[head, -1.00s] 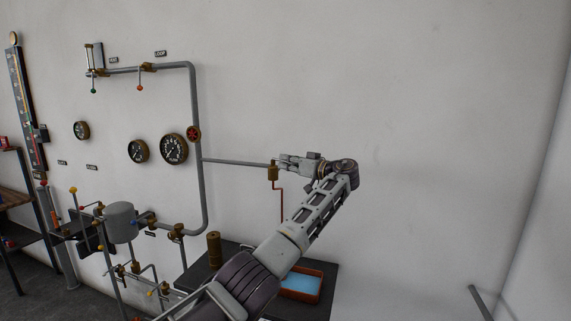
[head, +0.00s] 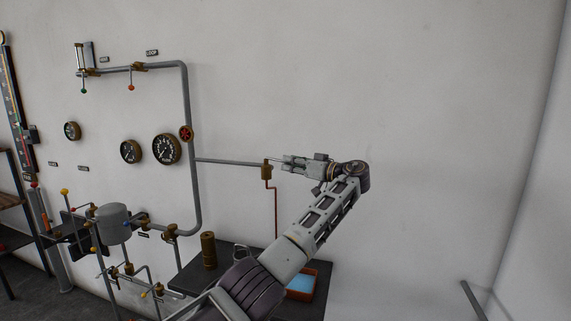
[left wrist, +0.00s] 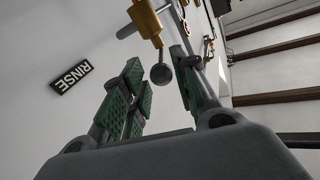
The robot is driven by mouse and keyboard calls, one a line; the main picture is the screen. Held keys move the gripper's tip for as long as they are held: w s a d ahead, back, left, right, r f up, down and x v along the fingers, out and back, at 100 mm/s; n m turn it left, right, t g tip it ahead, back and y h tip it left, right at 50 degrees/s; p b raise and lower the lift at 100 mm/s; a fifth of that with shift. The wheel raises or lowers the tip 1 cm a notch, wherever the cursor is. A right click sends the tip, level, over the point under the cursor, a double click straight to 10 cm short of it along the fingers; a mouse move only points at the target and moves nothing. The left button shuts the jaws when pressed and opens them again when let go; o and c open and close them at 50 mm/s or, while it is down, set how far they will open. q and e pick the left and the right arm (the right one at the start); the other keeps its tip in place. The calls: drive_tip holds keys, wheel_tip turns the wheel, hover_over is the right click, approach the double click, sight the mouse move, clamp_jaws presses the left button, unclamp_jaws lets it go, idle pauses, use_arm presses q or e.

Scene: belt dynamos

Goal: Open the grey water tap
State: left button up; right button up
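The grey water tap shows in the left wrist view as a brass body (left wrist: 146,20) with a grey ball-ended handle (left wrist: 161,74). In the head view its brass body (head: 267,171) sits at the end of a thin grey pipe, with a copper spout pipe running down. My left gripper (head: 284,161) is just right of the tap. In the left wrist view its green-padded fingers (left wrist: 157,66) are apart, and the grey ball lies between their tips in the picture. I cannot tell whether they touch it. The handle is not clear in the head view. My right gripper is not in view.
A black RINSE label (left wrist: 70,77) is on the wall beside the tap. Below stand a dark table (head: 318,286), a basin of blue water (head: 300,284) and a brass cylinder (head: 208,251). Pipes, gauges and a red valve wheel (head: 186,133) are left. The wall on the right is bare.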

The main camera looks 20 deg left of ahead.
use_arm(q)
drive_tip(key=v, duration=0.7)
drive_tip(key=shift+d, duration=0.45)
drive_tip(key=shift+c, duration=0.2)
